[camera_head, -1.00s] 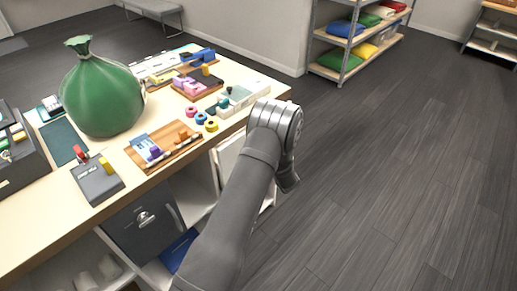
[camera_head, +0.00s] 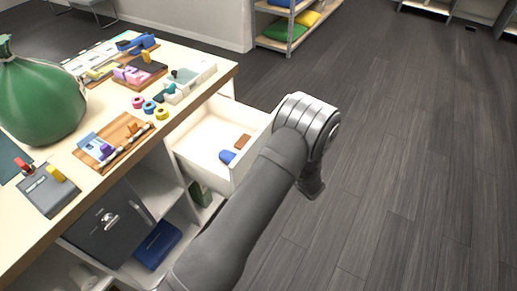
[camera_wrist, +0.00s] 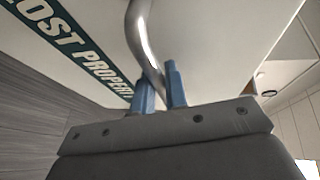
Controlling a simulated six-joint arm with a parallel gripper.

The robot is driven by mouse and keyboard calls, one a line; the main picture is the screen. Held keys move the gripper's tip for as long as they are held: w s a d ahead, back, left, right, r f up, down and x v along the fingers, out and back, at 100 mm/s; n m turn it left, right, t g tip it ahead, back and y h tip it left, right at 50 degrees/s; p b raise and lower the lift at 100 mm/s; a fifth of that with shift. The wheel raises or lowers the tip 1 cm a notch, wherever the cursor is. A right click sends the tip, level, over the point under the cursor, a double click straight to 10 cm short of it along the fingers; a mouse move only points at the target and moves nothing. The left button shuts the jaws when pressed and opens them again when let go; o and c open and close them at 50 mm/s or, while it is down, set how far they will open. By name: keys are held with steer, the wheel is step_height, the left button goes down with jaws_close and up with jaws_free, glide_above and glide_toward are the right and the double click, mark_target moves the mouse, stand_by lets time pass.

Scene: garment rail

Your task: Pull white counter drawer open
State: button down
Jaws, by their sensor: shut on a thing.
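The white counter drawer (camera_head: 208,128) stands open from the counter's side in the head view, its inside showing. A brown block (camera_head: 243,141) and a blue item (camera_head: 227,156) lie in it. My gripper (camera_wrist: 160,82) shows in the wrist view, with its two blue fingers shut on the curved metal drawer handle (camera_wrist: 142,38). In the head view my arm covers part of the drawer front, and the fingers and handle are hidden.
The counter top (camera_head: 195,105) carries a green sack (camera_head: 40,95), trays of small items and several coloured rings. A grey locked box (camera_head: 108,222) and a blue item (camera_head: 158,244) sit on the shelves below. The floor (camera_head: 400,170) at right is clear.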

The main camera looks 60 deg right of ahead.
steer(key=shift+s, duration=1.25)
steer(key=c, duration=1.7)
jaws_free()
steer(key=shift+c, duration=0.2)
steer(key=v, duration=1.7)
steer(key=shift+s, duration=0.2)
steer(key=x, duration=1.7)
steer(key=shift+w, duration=0.25)
